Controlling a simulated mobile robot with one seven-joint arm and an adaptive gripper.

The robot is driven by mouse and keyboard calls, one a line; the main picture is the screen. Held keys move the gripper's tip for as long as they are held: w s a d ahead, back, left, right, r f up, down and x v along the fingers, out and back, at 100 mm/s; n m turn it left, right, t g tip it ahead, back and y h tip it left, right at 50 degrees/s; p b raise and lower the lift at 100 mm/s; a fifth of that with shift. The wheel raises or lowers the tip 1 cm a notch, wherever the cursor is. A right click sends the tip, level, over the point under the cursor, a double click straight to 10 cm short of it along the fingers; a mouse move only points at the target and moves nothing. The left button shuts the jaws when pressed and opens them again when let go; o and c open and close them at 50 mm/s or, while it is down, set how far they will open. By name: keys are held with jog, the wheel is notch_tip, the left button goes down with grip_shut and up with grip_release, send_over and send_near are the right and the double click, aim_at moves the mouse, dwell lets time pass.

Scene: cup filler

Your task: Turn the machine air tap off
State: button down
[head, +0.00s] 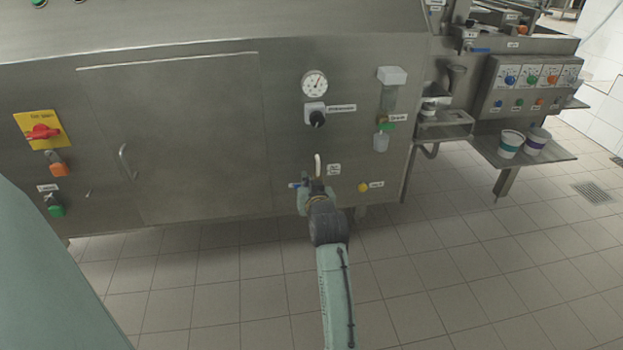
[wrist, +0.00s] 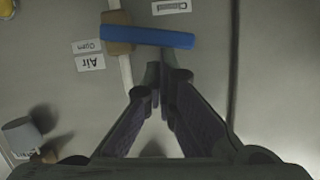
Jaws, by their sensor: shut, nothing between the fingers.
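The air tap has a blue lever handle (wrist: 160,38) on a brass body on a pale pipe (wrist: 125,72). The handle lies across the pipe, reaching right of it in the wrist view. In the head view the blue handle (head: 293,185) shows just left of my gripper (head: 316,183), which hides most of the tap. In the wrist view my gripper (wrist: 160,78) is shut and empty, its tips just below the handle's free part; I cannot tell whether they touch. An upside-down "Air Open" label (wrist: 88,55) is left of the pipe and a "Closed" label (wrist: 172,6) is above the handle.
The steel machine panel (head: 225,170) stands close behind the tap. A gauge (head: 314,83), a black regulator knob (head: 317,118) and a filter unit (head: 386,112) project above it. A yellow button (head: 363,187) is to the right. The tiled floor (head: 430,270) is clear.

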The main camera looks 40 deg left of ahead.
jog(key=shift+s+a+f+n, duration=0.25)
jog(key=shift+f+n, duration=0.1)
jog(key=shift+n, duration=0.25)
dwell(0.3)
jog(key=s+d+r+p, duration=0.1)
jog(key=s+d+r, duration=0.5)
jog(key=d+r, duration=0.15)
jog(key=w+a+f+p, duration=0.2)
jog(key=w+a+f, duration=0.4)
jog(key=a+f, duration=0.1)
jog(key=shift+a+m, duration=0.15)
jog(key=shift+m, duration=0.25)
dwell(0.4)
